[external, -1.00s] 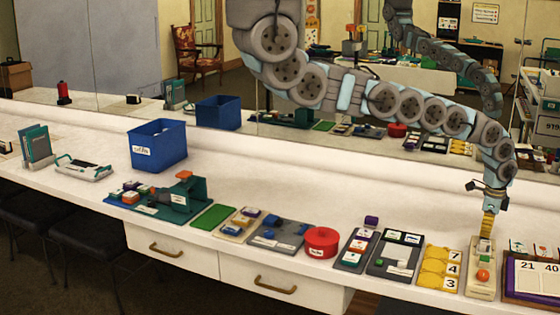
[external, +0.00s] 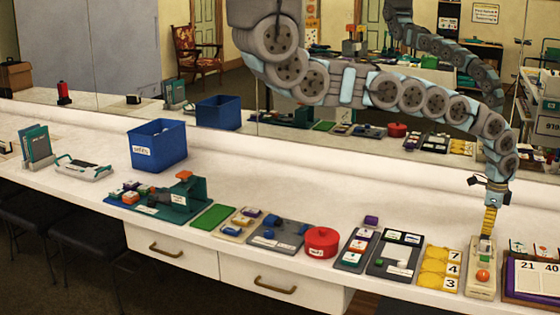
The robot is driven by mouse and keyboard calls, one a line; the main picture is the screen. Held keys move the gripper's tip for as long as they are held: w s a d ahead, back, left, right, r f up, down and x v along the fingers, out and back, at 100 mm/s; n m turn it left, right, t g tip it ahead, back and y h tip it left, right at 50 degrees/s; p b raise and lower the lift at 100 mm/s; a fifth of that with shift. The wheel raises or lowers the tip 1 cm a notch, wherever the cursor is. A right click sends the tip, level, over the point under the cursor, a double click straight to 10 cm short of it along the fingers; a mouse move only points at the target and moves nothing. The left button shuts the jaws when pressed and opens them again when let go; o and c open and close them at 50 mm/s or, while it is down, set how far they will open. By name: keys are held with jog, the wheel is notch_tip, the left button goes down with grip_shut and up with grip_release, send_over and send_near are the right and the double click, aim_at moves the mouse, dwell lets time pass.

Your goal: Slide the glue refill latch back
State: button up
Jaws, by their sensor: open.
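A narrow beige board (external: 480,287) lies near the right end of the counter. It carries a small green piece (external: 485,258) and an orange round knob (external: 482,275). I cannot read a label on it, and I cannot tell for sure which part is the glue refill latch. My gripper (external: 487,236) points down over the far end of this board, with yellow fingers. It is open. The fingertips are close to a small part at the board's back end; contact is too small to tell.
A board with yellow pads and number cards (external: 425,280) lies just left, and a purple-edged number board (external: 513,290) just right. A dark board (external: 377,267) and a red round container (external: 321,243) are farther left. The counter behind is clear up to the mirror.

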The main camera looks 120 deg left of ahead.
notch_tip(320, 180, up, 10)
jog(key=shift+s, duration=0.15)
dwell(0.7)
jog(key=shift+a+r, duration=0.1)
jog(key=shift+r, duration=0.05)
dwell(0.4)
